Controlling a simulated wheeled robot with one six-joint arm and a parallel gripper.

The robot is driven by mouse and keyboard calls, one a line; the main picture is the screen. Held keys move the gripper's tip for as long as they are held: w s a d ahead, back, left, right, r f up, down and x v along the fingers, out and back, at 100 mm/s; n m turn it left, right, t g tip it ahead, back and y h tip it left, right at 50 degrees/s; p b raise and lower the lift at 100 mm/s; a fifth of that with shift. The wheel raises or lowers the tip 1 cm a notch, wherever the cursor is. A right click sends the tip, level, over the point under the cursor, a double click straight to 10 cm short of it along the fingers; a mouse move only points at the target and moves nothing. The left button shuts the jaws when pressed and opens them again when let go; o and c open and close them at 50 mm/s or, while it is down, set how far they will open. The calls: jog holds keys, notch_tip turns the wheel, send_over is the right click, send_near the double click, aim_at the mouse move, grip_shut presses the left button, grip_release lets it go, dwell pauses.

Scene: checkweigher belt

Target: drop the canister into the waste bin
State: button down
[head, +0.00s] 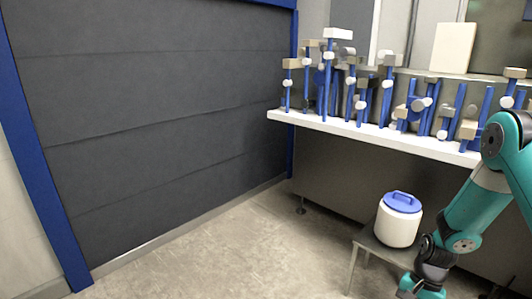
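A white canister (398,226) with a blue lid and a blue handle on top stands upright on a small grey stand at the lower right. My teal and black arm comes down just to the right of it, and its wrist runs off the bottom edge of the picture. My gripper's fingers are below the frame and cannot be seen. I see nothing that is clearly a waste bin in this view.
The small grey stand (373,245) has thin legs. Behind it, a long white shelf (345,126) holds several blue posts with white and beige blocks. A dark panelled shutter (150,110) in a blue frame fills the left. The concrete floor (240,245) in the middle is clear.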

jog(key=shift+f, duration=0.65)
jog(key=c, duration=1)
grip_release()
jog(key=b+v, duration=0.2)
jog(key=v, duration=1.5)
jog(key=shift+r, duration=0.3)
